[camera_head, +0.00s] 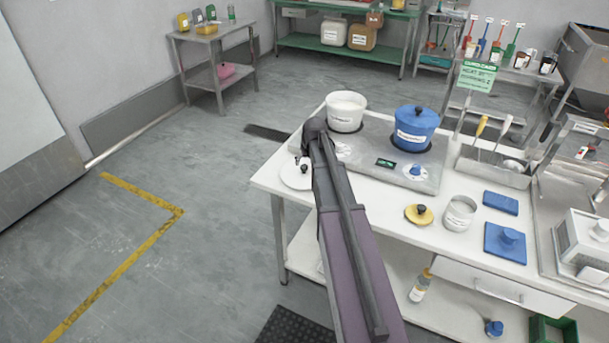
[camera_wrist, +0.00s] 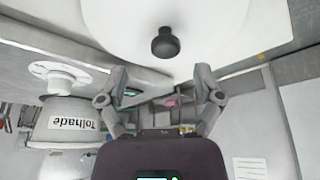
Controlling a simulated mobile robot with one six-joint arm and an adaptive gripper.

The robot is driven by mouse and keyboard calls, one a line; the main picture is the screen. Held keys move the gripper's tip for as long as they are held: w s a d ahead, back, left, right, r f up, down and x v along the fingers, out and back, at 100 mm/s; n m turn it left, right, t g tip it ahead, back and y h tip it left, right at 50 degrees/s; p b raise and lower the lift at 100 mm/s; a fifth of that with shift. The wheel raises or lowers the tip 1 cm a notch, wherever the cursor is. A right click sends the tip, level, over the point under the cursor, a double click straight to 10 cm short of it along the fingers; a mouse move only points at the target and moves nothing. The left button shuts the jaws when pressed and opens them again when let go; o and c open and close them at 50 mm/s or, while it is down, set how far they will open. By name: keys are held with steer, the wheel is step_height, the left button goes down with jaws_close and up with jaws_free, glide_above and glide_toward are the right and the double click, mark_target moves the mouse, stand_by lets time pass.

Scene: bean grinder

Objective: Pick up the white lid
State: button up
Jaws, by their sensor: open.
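The white lid (camera_head: 292,180) lies on the left end of the white table, left of the hotplate, partly hidden by my arm in the head view. In the wrist view, the white lid (camera_wrist: 110,22) fills the top of the picture, with its black knob (camera_wrist: 166,43) near the middle. My gripper (camera_wrist: 162,78) is open and empty. Its two fingers are spread below the knob in that picture, apart from it. In the head view my gripper is mostly hidden by my arm.
A white pot (camera_head: 346,108) and a lidded blue pot (camera_head: 416,130) stand on the grey hotplate (camera_head: 385,166). A yellow lid (camera_head: 416,214) and a small white pot (camera_head: 460,214) stand further right. The floor left of the table is clear.

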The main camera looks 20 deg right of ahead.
mark_target(304, 166)
steer(key=b+x, duration=0.2)
steer(key=x, duration=0.1)
steer(key=shift+a, duration=0.35)
steer(key=shift+b+x, duration=0.85)
steer(key=shift+b, duration=0.1)
jaws_close()
